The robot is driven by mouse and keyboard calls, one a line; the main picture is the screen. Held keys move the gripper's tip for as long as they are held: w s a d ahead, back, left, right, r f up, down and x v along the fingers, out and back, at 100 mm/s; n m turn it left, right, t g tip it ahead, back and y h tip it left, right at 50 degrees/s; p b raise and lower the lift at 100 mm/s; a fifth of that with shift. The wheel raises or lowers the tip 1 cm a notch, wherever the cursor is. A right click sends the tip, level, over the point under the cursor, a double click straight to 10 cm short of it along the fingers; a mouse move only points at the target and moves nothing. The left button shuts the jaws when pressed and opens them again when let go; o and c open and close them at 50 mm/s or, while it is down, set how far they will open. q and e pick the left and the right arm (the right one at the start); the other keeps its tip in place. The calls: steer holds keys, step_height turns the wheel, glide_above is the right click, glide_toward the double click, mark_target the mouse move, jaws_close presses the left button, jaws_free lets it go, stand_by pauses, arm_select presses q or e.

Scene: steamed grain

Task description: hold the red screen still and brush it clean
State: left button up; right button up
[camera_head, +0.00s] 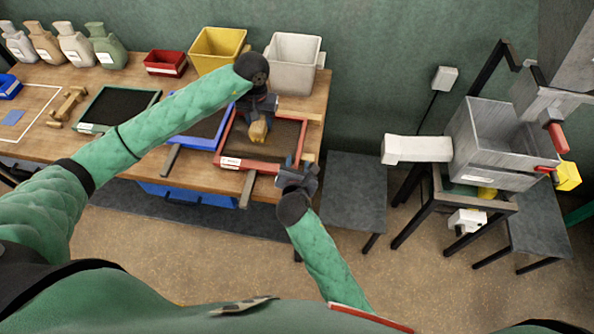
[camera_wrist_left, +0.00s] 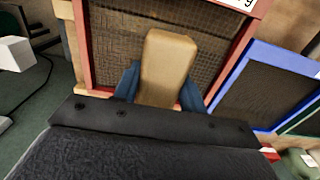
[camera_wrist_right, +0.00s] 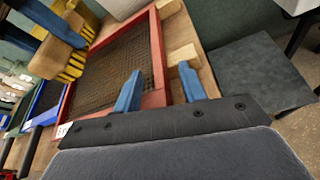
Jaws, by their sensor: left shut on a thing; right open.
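The red screen (camera_head: 240,163), a red frame around dark mesh, lies flat at the right end of the wooden bench. My left gripper (camera_head: 260,113) is shut on a brush (camera_head: 258,130) over the mesh. Its tan wooden back (camera_wrist_left: 168,65) fills the middle of the left wrist view. Its yellow bristles (camera_wrist_right: 75,62) show in the right wrist view; whether they touch the mesh is unclear. My right gripper (camera_head: 293,170) is open at the screen's front right corner. In the right wrist view, the frame's right rail (camera_wrist_right: 158,50) runs between its two blue fingers, apparently not gripped.
A blue-framed screen (camera_head: 205,131) and a dark screen in a green frame (camera_head: 118,107) lie to the left. Yellow (camera_head: 217,50), white (camera_head: 293,65) and red (camera_head: 165,63) bins stand behind. A wooden block (camera_wrist_right: 183,58) sits beside the red frame. A grey table (camera_head: 355,185) stands right.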

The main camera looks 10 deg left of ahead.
steer(key=shift+w+f, duration=0.1)
steer(key=shift+w, duration=0.25)
jaws_close()
steer(key=c, duration=0.9)
jaws_free()
steer(key=shift+s+f, duration=0.1)
steer(key=shift+f, duration=0.1)
